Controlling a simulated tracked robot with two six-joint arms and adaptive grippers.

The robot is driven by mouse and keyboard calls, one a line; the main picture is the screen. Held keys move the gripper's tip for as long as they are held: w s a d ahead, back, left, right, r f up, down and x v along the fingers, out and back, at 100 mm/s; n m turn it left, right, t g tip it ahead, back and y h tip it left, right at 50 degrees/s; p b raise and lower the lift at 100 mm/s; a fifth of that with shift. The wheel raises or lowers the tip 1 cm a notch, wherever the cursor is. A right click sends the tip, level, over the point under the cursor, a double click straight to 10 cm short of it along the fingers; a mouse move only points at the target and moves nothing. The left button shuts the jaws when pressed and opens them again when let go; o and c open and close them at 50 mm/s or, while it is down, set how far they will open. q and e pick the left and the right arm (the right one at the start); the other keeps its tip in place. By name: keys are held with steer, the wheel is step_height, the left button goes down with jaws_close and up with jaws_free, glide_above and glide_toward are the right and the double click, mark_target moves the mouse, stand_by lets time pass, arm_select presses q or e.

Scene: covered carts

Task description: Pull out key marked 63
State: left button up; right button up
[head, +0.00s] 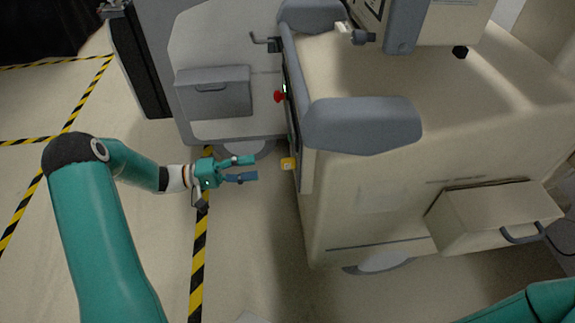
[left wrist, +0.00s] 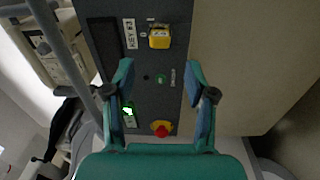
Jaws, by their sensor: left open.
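A yellow key piece (left wrist: 159,38) sits on the dark panel (left wrist: 145,60) of the cart, at the top of the left wrist view. A white label (left wrist: 130,33) beside it reads "KEY" and a number that looks like 63, though small. In the head view, the yellow key (head: 288,163) shows low on the panel's edge. My left gripper (head: 256,167) is open and empty, left of the key and apart from it. Its two fingers (left wrist: 160,75) frame the panel in the left wrist view, with the key beyond their tips. My right gripper is out of view.
A red button (left wrist: 161,131) on a yellow base and a small green button (left wrist: 160,78) are on the same panel. A grey padded bumper (head: 362,124) juts out above the key. Another cart (head: 225,60) stands behind. Floor left of the gripper is clear.

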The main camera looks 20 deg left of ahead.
mark_target(283, 168)
arm_select(q)
steer(key=shift+d, duration=0.1)
steer(key=shift+x, duration=4.5)
steer(key=shift+f+b, duration=0.1)
steer(key=shift+b, duration=0.3)
steer(key=shift+c, duration=0.2)
jaws_close()
steer(key=b+v, duration=0.1)
steer(key=v, duration=0.5)
